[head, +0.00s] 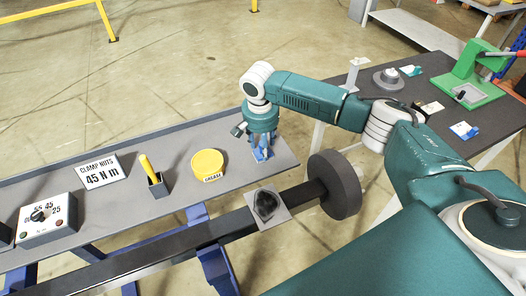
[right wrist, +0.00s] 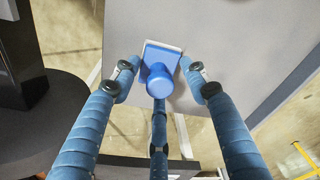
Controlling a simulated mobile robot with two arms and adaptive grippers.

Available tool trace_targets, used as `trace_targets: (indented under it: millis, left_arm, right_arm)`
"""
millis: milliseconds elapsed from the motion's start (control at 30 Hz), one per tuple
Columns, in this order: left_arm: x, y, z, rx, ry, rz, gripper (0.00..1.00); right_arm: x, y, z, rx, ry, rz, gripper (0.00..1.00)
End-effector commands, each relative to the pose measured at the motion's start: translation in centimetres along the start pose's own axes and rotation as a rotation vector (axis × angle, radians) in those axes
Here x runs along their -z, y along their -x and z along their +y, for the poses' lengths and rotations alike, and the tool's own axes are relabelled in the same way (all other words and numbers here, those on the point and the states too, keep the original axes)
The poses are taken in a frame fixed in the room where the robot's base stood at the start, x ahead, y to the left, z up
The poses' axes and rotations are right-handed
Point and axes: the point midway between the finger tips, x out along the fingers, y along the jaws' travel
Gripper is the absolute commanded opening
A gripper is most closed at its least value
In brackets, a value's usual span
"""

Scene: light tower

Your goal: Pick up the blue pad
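The blue pad (right wrist: 165,57), a block with a round knob on top, lies on the grey bench near its edge in the right wrist view. In the head view my right gripper (head: 262,148) points down at the right end of the bench and largely hides the pad. In the right wrist view its blue fingers (right wrist: 158,72) are spread, one on each side of the pad and a third below it, with gaps showing at the sides. It looks empty. My left gripper is in neither view.
A dark beam with a round flange (head: 335,184) runs in front. A dark table (head: 440,95) stands right.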

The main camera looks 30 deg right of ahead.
Motion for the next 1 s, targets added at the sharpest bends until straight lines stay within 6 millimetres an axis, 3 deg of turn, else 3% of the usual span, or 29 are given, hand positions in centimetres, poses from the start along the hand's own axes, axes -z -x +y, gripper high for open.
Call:
trace_targets:
  millis: [33,200,667,833,1000]
  left_arm:
    - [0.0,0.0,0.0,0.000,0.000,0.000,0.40]
    - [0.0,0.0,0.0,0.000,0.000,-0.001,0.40]
    - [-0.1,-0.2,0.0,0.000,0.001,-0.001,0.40]
    - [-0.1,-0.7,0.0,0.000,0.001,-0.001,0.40]
    - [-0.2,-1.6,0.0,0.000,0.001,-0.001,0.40]
  right_arm:
    - [0.0,0.0,0.0,0.000,0.000,0.000,0.35]
    - [0.0,0.1,0.0,0.000,0.001,0.000,0.01]
    - [0.1,0.9,-0.1,0.002,0.000,0.001,0.00]
    - [0.4,3.1,-0.1,0.004,0.001,0.002,0.00]
    - [0.9,7.2,-0.2,0.007,0.000,0.002,0.00]
